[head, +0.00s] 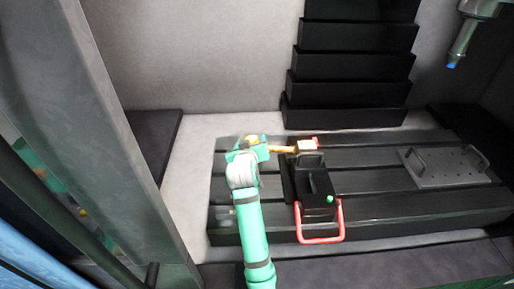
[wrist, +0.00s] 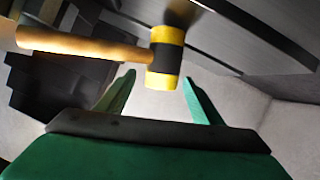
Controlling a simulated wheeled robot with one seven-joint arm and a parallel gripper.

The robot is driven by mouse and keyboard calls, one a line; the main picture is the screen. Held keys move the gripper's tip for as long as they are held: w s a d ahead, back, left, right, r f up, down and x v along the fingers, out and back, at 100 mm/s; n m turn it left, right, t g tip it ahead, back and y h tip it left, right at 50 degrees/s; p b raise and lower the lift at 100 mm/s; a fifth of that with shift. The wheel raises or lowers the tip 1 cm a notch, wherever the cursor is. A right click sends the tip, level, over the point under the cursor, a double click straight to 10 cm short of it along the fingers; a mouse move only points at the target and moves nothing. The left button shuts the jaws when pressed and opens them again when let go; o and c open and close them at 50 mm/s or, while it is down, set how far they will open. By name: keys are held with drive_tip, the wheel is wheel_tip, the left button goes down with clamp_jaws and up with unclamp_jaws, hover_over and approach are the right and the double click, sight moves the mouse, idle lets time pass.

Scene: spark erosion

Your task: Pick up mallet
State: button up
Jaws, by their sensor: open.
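The mallet has a wooden handle and a black head with yellow faces. In the wrist view the mallet (wrist: 166,56) lies across the upper left, its head just ahead of my fingers and its handle running left. In the head view its handle (head: 284,150) shows right of my gripper (head: 257,147), above the slotted table. My gripper (wrist: 158,77) is open in the wrist view, with the yellow lower end of the head near the gap between its fingertips. I cannot tell whether it lies between the fingers or beyond them. My arm hides part of the mallet in the head view.
A black vise (head: 317,187) with a red handle (head: 322,240) stands on the slotted table (head: 380,211). A pale block (head: 306,146) shows at the handle's right end. A grey perforated plate (head: 452,168) lies right. Black stepped covers (head: 350,65) rise behind; a tool head hangs top right.

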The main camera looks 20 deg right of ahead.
drive_tip(key=shift+x, duration=2.75)
drive_tip(key=shift+a, duration=0.15)
drive_tip(key=shift+r, duration=0.1)
clamp_jaws()
drive_tip(key=shift+r, duration=0.45)
drive_tip(key=s+r, duration=0.1)
drive_tip(key=r, duration=0.1)
drive_tip(key=s+r, duration=0.2)
drive_tip(key=r, duration=0.1)
drive_tip(key=s+r, duration=0.1)
drive_tip(key=r, duration=0.2)
drive_tip(key=shift+s+a, duration=0.25)
drive_tip(key=shift+s, duration=0.05)
drive_tip(key=s+a+r, duration=0.1)
drive_tip(key=s+r, duration=0.3)
drive_tip(key=s, duration=0.5)
drive_tip(key=m+h, duration=0.3)
drive_tip(key=m, duration=0.3)
hover_over(254, 136)
drive_tip(key=w+d, duration=0.1)
drive_tip(key=w, duration=0.1)
wheel_tip(254, 136, down, 5)
drive_tip(key=shift+s+f, duration=0.1)
drive_tip(key=shift+f, duration=3.35)
